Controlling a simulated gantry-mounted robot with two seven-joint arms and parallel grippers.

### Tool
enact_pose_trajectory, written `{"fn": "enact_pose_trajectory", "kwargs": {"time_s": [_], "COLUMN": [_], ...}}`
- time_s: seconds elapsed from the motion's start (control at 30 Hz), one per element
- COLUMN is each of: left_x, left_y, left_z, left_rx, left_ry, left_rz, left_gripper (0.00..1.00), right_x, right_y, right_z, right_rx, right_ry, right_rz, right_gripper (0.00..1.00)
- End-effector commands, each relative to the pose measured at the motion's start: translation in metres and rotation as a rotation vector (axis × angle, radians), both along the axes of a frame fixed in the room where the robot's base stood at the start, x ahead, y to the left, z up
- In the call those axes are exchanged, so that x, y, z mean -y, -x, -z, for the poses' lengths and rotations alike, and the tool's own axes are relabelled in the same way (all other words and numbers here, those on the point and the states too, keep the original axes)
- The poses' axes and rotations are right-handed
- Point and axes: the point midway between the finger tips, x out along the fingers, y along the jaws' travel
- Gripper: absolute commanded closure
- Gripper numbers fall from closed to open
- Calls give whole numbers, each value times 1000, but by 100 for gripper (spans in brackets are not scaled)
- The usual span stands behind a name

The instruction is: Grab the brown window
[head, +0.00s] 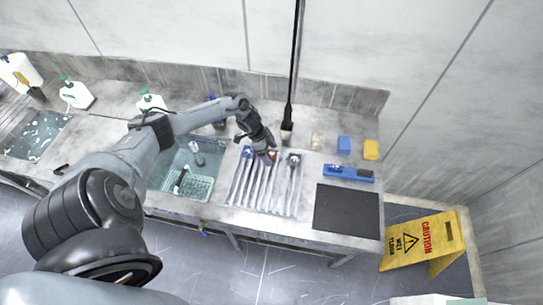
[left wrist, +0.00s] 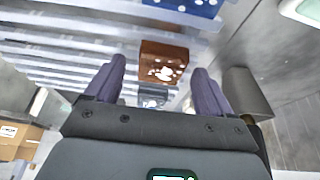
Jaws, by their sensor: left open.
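The brown window (left wrist: 165,62) is a small brown block with white specks on its face. In the left wrist view it lies just beyond the gap between my fingertips, apart from them. My left gripper (left wrist: 158,85) is open and empty. In the head view the left gripper (head: 268,150) is over the back of the ribbed rack (head: 262,188), where the brown window (head: 271,157) shows small and partly hidden by it. My right gripper is in neither view.
A blue speckled block (head: 247,152) and a dark grey one (head: 293,159) lie on the rack beside the brown one. A sink (head: 203,160) is to the left. A black mat (head: 346,210) and blue tool (head: 348,173) are to the right. A yellow caution sign (head: 424,240) stands below right.

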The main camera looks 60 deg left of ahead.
Motion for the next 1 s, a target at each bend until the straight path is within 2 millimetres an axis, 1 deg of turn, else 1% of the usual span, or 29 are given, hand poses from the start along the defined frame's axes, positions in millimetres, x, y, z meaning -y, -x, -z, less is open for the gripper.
{"fn": "enact_pose_trajectory", "kwargs": {"time_s": [0.1,0.3,0.37,0.5,0.73,1.0], "left_x": [1,1,1,1,1,1], "left_y": [-2,-2,-2,-2,-2,-2], "left_z": [4,5,5,4,4,2], "left_rx": [1,0,0,0,0,1], "left_ry": [-2,-2,-2,-2,-2,-2], "left_rz": [0,1,1,1,1,0], "left_gripper": [17,17,25,46,81,81], "right_x": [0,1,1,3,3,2], "right_y": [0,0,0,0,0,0], "right_z": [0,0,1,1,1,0], "right_rx": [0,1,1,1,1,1], "right_ry": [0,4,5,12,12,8], "right_rz": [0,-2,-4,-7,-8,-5], "right_gripper": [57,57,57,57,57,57]}}
